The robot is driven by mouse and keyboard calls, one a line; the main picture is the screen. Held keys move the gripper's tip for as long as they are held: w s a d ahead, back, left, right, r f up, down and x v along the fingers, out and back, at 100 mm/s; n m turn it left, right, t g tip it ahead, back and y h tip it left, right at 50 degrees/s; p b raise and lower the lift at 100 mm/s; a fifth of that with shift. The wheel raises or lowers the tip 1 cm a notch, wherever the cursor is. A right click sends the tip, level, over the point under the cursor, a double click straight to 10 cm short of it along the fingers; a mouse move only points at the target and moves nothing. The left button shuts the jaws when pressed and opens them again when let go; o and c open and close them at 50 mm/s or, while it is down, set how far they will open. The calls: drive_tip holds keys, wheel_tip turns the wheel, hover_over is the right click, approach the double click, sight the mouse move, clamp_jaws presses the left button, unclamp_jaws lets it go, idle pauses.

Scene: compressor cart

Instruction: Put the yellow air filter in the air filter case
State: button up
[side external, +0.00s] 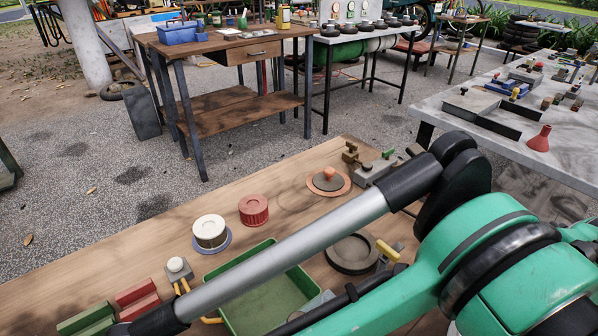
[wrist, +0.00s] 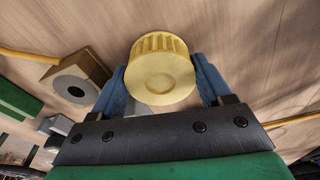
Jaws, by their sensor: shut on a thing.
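In the wrist view the yellow air filter (wrist: 162,72), a round piece with a ribbed side and a smooth face, sits between the two blue fingers of my gripper (wrist: 160,66). The fingers are shut on it, with the wooden bench top behind it. In the side view my arm crosses the bench, and the gripper and filter are not visible.
The wooden bench (side external: 330,215) holds a cream ribbed cap (side external: 210,230), a red ribbed cap (side external: 253,210), an orange-rimmed disc (side external: 328,182), a green tray (side external: 265,305) and red and green blocks at lower left. In the wrist view, a block with a round grey face (wrist: 75,88) stands left of my gripper.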

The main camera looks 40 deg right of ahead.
drive_tip(key=o, duration=1.2)
drive_tip(key=shift+f, duration=0.1)
wheel_tip(320, 180, up, 12)
drive_tip(key=d, duration=0.1)
drive_tip(key=w+d+r+m+t, duration=0.1)
drive_tip(key=w+d+r+m, duration=0.35)
drive_tip(key=w+d, duration=0.65)
drive_tip(key=w+d+m+t, duration=0.2)
drive_tip(key=d+m+t, duration=0.35)
drive_tip(key=d, duration=1.65)
drive_tip(key=s+d+f+m, duration=0.1)
drive_tip(key=s+d+m, duration=0.1)
drive_tip(key=d, duration=0.3)
drive_tip(key=s+d+f+m+h, duration=0.1)
drive_tip(key=s+d+f+m, duration=0.1)
drive_tip(key=d, duration=0.4)
drive_tip(key=shift+s+f+m, duration=0.15)
drive_tip(key=shift+m, duration=0.75)
